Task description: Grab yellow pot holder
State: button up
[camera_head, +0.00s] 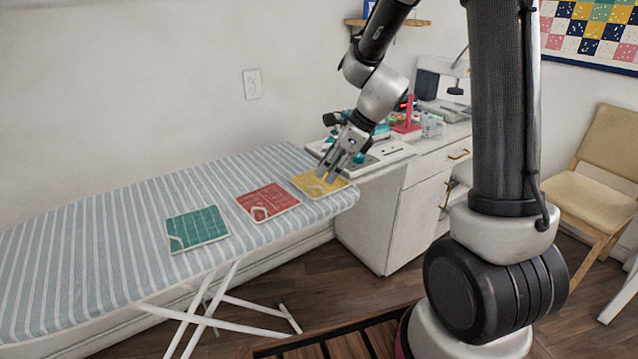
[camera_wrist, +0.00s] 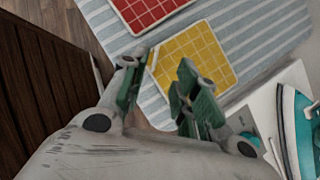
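The yellow pot holder (camera_head: 319,184) lies flat at the right end of the striped ironing board. In the wrist view the yellow pot holder (camera_wrist: 196,58) lies just beyond my fingertips, with its near part partly hidden by one finger. My gripper (camera_head: 330,171) is above the pot holder, pointing down. In the wrist view my gripper (camera_wrist: 158,72) has its two green-padded fingers spread apart with nothing held between them. I cannot tell whether a fingertip touches the pot holder.
A red pot holder (camera_head: 268,202) and a green pot holder (camera_head: 197,229) lie to the left on the ironing board (camera_head: 100,236). A white cabinet (camera_head: 384,226) adjoins the board's right end. A teal and white iron (camera_wrist: 299,120) stands close to the gripper. A chair (camera_head: 590,185) is at the right.

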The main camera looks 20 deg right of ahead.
aim_at(317, 183)
jog(key=x, duration=0.5)
jog(key=shift+s+a+f, duration=0.15)
jog(key=shift+a+f, duration=0.05)
jog(key=shift+a, duration=0.2)
jog(key=shift+c, duration=0.3)
grip_shut()
